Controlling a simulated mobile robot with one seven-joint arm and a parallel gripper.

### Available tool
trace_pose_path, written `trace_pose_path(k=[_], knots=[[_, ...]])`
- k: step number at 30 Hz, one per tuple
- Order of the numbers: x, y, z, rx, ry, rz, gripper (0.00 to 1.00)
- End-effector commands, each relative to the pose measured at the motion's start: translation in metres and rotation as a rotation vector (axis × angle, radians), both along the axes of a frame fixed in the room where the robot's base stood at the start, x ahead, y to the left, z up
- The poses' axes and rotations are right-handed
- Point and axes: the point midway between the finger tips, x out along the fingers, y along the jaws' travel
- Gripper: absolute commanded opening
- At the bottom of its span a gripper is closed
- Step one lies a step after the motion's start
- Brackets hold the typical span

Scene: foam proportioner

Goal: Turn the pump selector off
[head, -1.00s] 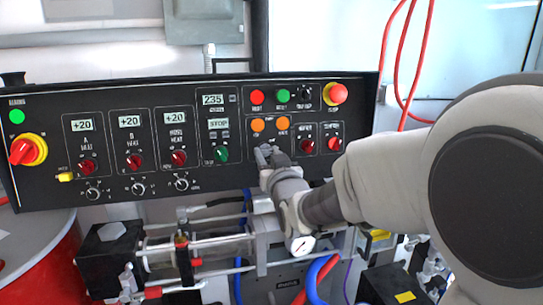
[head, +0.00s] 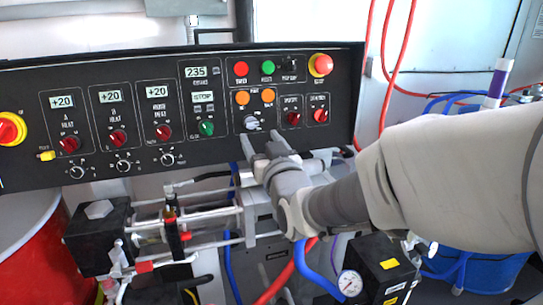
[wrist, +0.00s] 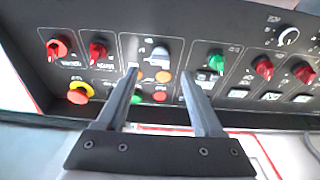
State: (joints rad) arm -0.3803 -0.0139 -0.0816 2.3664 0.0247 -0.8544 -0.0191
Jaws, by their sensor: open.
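The pump selector is a light grey knob (head: 251,122) on the black control panel, below two orange buttons in the pump section. It also shows in the wrist view (wrist: 159,57), where the panel appears upside down. My gripper (head: 262,138) is open and empty, just below the knob in the head view. In the wrist view its two fingers (wrist: 159,75) stand to the left and right of the knob's column, with the knob between and beyond their tips. No contact with the knob shows. The knob's exact pointing direction is too small to read.
Close by on the panel (head: 25,90) are orange buttons (head: 243,97), a green knob (head: 206,128), red knobs (head: 293,118) and a red emergency stop (head: 320,65). Pump rods and fittings (head: 190,225) lie below. Red hoses (head: 400,60) hang at the right.

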Motion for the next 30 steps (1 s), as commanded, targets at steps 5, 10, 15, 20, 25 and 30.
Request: trace_pose_path(k=[5,10,15,20,25,30], knots=[[-0.036,-0.010,-0.002,0.001,-0.001,0.000,0.69],[-0.060,-0.017,-0.007,0.001,-0.005,0.000,0.69],[-0.077,-0.022,-0.009,0.002,-0.005,0.000,0.69],[-0.089,-0.025,-0.010,0.002,-0.005,0.000,0.69],[-0.098,-0.028,-0.010,0.001,-0.003,0.000,0.69],[-0.103,-0.030,-0.009,0.000,0.000,0.000,0.69]])
